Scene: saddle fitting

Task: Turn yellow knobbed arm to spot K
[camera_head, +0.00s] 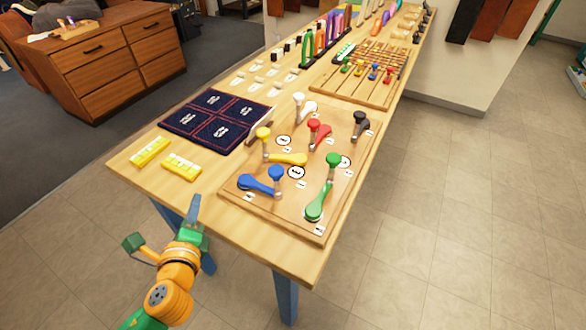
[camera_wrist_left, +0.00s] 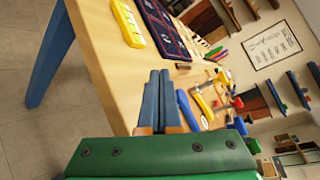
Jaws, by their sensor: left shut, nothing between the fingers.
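The yellow knobbed arm (camera_head: 288,158) lies on a wooden board (camera_head: 245,205) on the bench. Its upright yellow knob (camera_head: 263,134) stands at its left end, and its broad end points right. Round white marked spots (camera_head: 284,140) lie around it; their letters are too small to read, so I cannot tell which is K. My left gripper (camera_head: 194,200) is shut and empty, off the bench's near left edge and apart from the yellow arm. In the left wrist view its two blue fingers (camera_wrist_left: 165,98) are together. My right gripper is not in view.
Blue (camera_head: 258,183), green (camera_head: 317,203), red (camera_head: 319,136), white (camera_head: 304,109) and black (camera_head: 360,121) knobbed arms share the board. Two yellow blocks (camera_head: 150,151) and a dark mat (camera_head: 215,118) lie to its left. A slotted board (camera_head: 375,60) stands behind.

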